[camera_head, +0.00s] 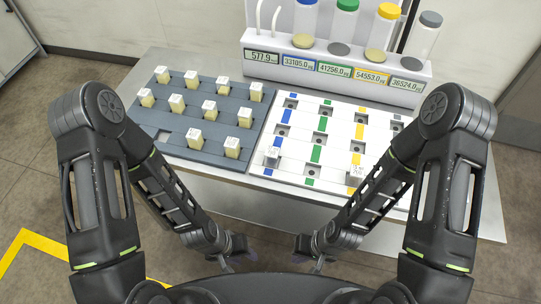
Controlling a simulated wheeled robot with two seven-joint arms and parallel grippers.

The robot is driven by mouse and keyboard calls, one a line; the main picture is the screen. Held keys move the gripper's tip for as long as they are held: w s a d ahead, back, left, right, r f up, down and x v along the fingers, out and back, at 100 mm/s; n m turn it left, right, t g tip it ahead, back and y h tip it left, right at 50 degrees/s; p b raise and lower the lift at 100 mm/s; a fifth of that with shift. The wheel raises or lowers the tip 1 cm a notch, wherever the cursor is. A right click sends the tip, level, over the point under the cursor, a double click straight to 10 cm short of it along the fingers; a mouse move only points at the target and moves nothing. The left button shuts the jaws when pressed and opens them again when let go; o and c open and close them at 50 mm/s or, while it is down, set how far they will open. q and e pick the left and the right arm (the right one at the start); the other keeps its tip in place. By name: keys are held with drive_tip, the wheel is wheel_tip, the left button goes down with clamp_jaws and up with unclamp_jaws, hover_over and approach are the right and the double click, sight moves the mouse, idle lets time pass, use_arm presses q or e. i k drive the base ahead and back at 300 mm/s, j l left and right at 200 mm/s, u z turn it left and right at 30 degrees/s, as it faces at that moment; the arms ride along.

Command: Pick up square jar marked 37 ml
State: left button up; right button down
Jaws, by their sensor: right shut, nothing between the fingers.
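Several square jars with pale yellow contents and white lids stand in the dark grey tray (185,148) at left; one is at its front right (232,147) and one front middle (195,139). The lid markings are too small to read, so I cannot tell which is 37 ml. My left gripper (228,262) hangs before the table's front edge, its fingers unclear. My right gripper (318,262) is shut and empty, also before the table, apart from all jars.
A white rack (335,68) at the back holds several tubes with coloured caps above number displays. The white tray has blue, green and yellow strips and several dark empty slots. The metal table's front strip (240,194) is clear. A yellow line (75,243) marks the floor.

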sight(272, 156)
drive_tip(key=z, duration=1.6)
drive_tip(key=k+j, duration=0.2)
drive_tip(key=k, duration=0.25)
drive_tip(key=k+j+z, duration=0.15)
drive_tip(key=k, duration=0.3)
drive_tip(key=i, duration=0.5)
drive_tip(key=j, duration=0.05)
